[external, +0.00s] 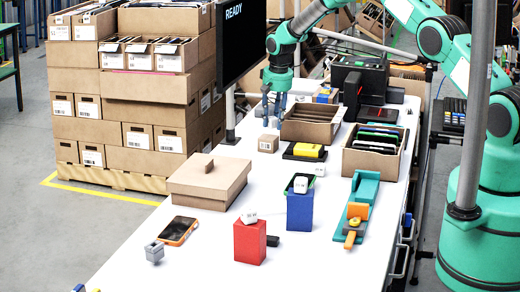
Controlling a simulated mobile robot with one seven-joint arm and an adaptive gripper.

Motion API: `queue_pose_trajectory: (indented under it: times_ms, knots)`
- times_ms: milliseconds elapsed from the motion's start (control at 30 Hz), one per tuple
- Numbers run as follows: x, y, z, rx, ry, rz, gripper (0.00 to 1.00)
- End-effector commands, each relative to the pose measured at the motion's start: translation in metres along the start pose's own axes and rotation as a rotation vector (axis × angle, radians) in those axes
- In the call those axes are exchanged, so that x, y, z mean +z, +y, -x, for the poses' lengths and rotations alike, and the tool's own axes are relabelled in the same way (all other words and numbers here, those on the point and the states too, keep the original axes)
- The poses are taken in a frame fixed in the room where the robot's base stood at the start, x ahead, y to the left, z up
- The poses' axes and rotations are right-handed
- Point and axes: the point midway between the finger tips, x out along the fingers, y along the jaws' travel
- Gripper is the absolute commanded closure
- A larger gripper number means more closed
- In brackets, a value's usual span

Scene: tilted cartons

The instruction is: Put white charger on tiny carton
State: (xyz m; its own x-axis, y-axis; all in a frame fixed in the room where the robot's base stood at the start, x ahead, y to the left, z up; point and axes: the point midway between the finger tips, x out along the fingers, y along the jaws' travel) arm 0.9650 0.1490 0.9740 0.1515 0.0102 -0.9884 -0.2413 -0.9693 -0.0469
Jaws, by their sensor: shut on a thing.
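My gripper (274,122) points down with its two dark fingers just above and behind the tiny carton (268,144). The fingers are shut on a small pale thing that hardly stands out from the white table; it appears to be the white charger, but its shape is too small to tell. The tiny carton is a small brown cube standing upright on the table. I cannot tell whether the held thing touches it.
An open brown box (312,124) stands right of the gripper and a dark monitor (240,38) left of it. A yellow item on a black base (305,151) lies right of the tiny carton. A lidded brown box (207,183) is in front.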

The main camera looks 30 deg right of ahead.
Motion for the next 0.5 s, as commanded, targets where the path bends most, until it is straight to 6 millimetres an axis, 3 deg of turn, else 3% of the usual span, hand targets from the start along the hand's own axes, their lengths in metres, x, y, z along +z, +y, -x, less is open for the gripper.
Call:
queue_pose_trajectory:
  times_ms: [200,500]
  knots:
    - [-0.015,-0.006,-0.004,0.000,0.000,0.000,0.94]
    - [-0.017,-0.007,-0.004,0.000,0.001,0.000,0.94]
